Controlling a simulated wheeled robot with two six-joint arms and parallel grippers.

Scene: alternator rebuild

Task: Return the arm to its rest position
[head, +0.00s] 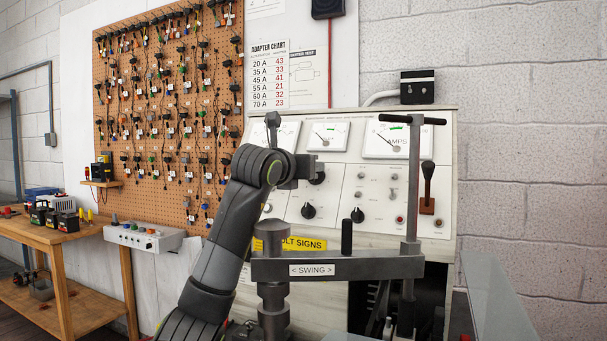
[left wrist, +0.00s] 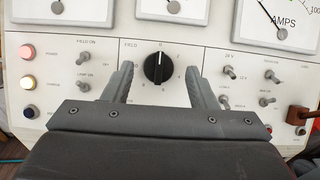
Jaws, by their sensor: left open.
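My left arm rises from the bottom of the head view and bends over in front of the test bench panel. My left gripper (head: 308,168) is at the panel's left half, and in the left wrist view (left wrist: 160,72) its two fingers stand apart with nothing held. Beyond and between the fingertips is a black rotary knob (left wrist: 158,66) marked FIELD; I cannot tell whether they touch it. My right gripper is not in view.
The test bench panel (head: 385,205) carries gauges, knobs and switches. A grey swing arm (head: 370,267) with a tall T-handle post (head: 413,180) stands in front of it. A pegboard (head: 165,165) hangs behind left. A wooden bench (head: 90,242) stands far left.

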